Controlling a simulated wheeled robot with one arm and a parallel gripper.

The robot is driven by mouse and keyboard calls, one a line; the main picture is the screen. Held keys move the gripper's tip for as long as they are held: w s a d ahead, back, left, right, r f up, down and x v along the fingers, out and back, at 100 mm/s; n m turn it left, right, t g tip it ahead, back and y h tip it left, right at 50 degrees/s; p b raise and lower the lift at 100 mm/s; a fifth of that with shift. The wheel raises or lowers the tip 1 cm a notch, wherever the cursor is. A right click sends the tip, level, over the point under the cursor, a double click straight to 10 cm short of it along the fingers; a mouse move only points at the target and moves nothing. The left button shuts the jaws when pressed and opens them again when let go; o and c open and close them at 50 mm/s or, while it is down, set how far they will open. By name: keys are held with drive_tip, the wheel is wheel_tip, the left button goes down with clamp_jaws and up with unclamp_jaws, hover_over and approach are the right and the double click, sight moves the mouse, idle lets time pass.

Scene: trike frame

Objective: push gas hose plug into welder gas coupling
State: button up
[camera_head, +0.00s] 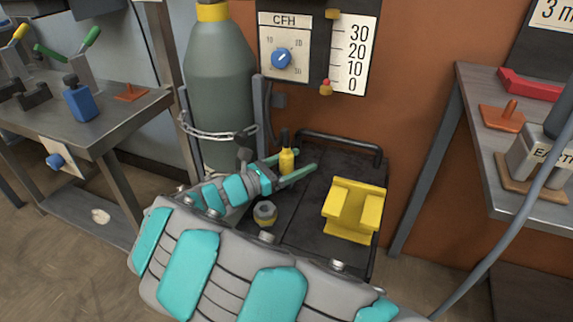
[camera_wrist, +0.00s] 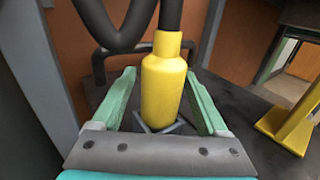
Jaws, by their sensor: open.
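The gas hose plug (camera_head: 287,162) is a yellow cylinder with a black hose at its top, upright over the dark cart top. In the wrist view the plug (camera_wrist: 165,85) stands between the two green fingers of my gripper (camera_wrist: 160,76), with a gap on each side. My gripper (camera_head: 296,165) is open around the plug. A round metal fitting with a yellowish base (camera_head: 265,213), which looks like the gas coupling, sits on the cart top nearer the camera. The plug's lower end is partly hidden by my gripper.
A yellow bracket (camera_head: 354,209) stands on the cart (camera_head: 310,205) to the right. A grey gas cylinder (camera_head: 221,95) with a chain stands behind on the left. A black handle rail (camera_head: 340,139) runs along the back. Workbenches stand on both sides.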

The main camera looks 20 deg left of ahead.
clamp_jaws()
idle(0.5)
